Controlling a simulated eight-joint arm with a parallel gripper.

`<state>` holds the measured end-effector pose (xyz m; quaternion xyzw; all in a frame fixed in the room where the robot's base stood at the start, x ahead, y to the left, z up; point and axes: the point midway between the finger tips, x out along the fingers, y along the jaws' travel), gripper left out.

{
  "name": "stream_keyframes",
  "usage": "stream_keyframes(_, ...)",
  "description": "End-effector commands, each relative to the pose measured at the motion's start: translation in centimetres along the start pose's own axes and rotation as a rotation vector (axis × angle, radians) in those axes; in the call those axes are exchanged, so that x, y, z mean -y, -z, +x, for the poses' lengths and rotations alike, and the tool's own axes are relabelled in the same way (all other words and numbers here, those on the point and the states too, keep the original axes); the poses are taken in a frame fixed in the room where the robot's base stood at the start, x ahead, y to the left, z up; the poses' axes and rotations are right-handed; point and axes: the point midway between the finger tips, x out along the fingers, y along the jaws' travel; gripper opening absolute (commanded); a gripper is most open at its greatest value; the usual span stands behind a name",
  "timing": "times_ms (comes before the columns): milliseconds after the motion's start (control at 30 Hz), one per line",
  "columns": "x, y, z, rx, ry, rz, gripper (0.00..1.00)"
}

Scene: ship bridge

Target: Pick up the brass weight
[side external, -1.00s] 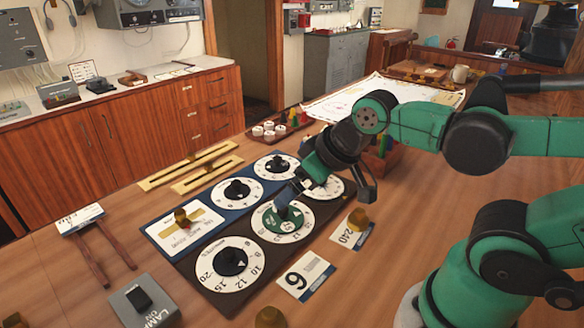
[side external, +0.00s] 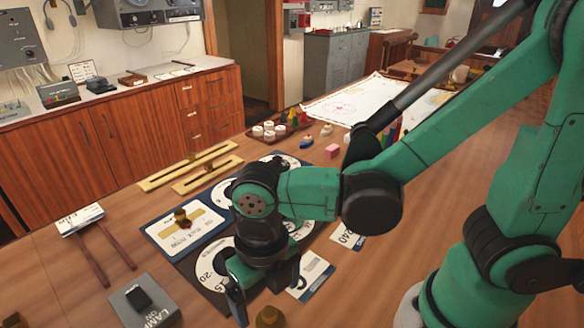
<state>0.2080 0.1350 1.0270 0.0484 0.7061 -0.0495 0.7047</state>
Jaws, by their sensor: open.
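A brass weight (side external: 268,317) stands on the wooden table at the bottom edge of the side view, partly cut off. Another brass weight (side external: 182,218) sits on a white and blue card (side external: 168,238) left of the dials. A further brass piece (side external: 15,321) is cut off at the bottom left corner. My gripper (side external: 263,295) points down, with its jaws open, close above and behind the weight at the bottom edge. No object shows between the fingers. I cannot tell the exact gap to that weight.
A dial board (side external: 212,274) lies under my arm, largely hidden. A grey switch box (side external: 145,300) stands front left. A number card (side external: 314,277) lies right of my gripper. Brass rulers (side external: 190,165), a tray of white pieces (side external: 270,131) and a chart (side external: 345,98) lie farther back.

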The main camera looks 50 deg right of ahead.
Motion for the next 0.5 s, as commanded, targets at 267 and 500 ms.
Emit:
stream_keyframes(267,0.0,0.0,2.7,0.0,-0.002,0.003,0.94)
stream_keyframes(500,0.0,-0.1,4.7,0.001,-0.003,0.004,0.94)
